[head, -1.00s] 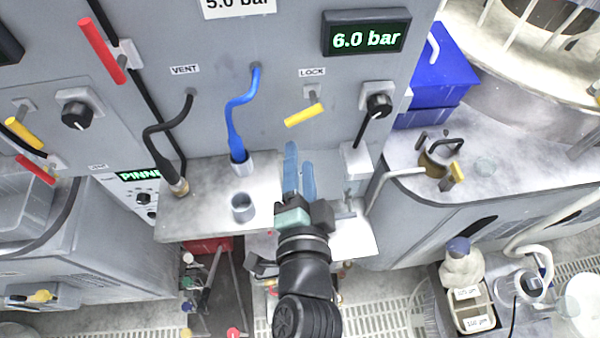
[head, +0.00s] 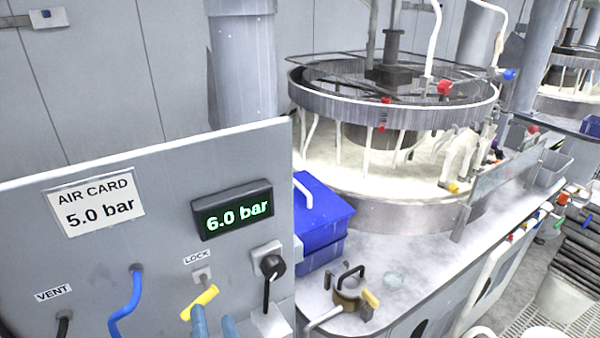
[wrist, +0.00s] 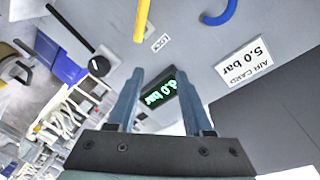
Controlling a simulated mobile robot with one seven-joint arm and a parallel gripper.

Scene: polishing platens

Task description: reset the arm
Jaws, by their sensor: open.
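My gripper (head: 214,326) shows only as two blue fingertips at the bottom edge of the head view, just below the yellow lock handle (head: 200,302) in the picture. In the wrist view my gripper (wrist: 160,74) is open, with its two blue fingers apart and nothing held between them. The green-lit 6.0 bar display (wrist: 160,92) shows through the gap between the fingers. The yellow handle (wrist: 143,20) lies beyond the fingertips in that view, apart from them. The rest of my arm is out of the head view.
The grey panel (head: 150,265) carries a 5.0 bar card (head: 97,203), a blue hose (head: 128,302) and a black knob (head: 271,268). To the right are a blue box (head: 322,215), a brass fitting (head: 348,303) on the counter, and a large round polishing machine (head: 385,105).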

